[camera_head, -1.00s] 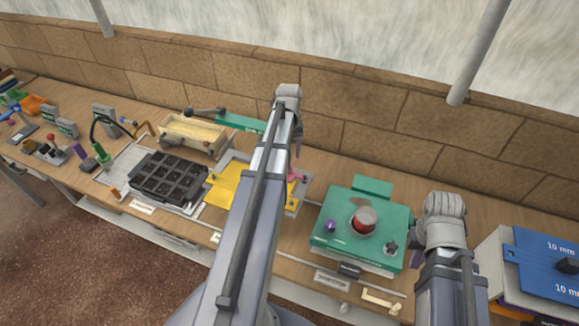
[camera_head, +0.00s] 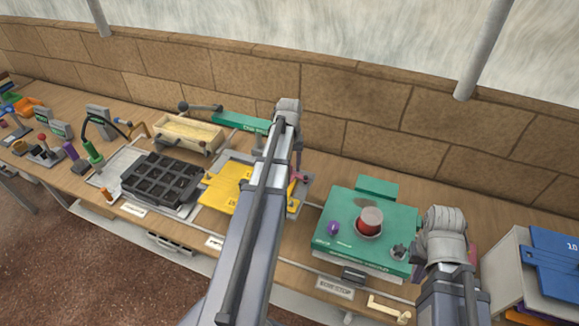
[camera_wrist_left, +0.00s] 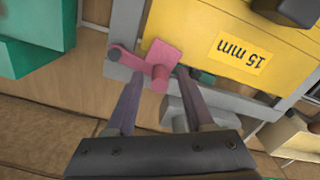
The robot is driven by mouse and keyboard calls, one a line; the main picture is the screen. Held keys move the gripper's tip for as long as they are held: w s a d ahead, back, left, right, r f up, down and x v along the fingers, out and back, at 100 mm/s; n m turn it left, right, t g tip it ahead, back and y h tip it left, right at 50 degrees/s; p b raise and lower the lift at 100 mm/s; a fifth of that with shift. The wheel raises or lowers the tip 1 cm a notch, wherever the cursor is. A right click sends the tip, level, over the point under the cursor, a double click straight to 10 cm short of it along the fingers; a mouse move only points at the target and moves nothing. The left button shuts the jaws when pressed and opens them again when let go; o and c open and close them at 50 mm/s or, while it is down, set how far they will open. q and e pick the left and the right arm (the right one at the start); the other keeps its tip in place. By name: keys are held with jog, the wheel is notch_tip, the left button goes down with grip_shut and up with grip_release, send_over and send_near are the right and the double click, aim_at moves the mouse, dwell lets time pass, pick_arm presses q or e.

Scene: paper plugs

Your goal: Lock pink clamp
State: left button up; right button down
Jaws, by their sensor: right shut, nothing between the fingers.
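The pink clamp (camera_wrist_left: 160,62) sits at the edge of the yellow plate marked 15 mm (camera_wrist_left: 240,50) in the left wrist view. Its arm reaches left to a grey pivot. My left gripper (camera_wrist_left: 157,82) is open, with one finger on each side of the clamp's short end; contact cannot be told. In the head view my left arm covers most of the clamp and part of the yellow plate (camera_head: 226,190). My right gripper (camera_head: 417,262) is shut and empty beside the green box, mostly hidden by its own wrist.
The green box (camera_head: 340,240) with a red button (camera_head: 369,220) stands right of the clamp. A black grid tray (camera_head: 160,180) and a wooden box (camera_head: 188,135) lie to the left. A brick wall (camera_head: 400,140) closes the back. Blue plates (camera_head: 555,262) stand at far right.

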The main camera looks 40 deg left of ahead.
pick_arm(q)
grip_shut()
dwell(1.2)
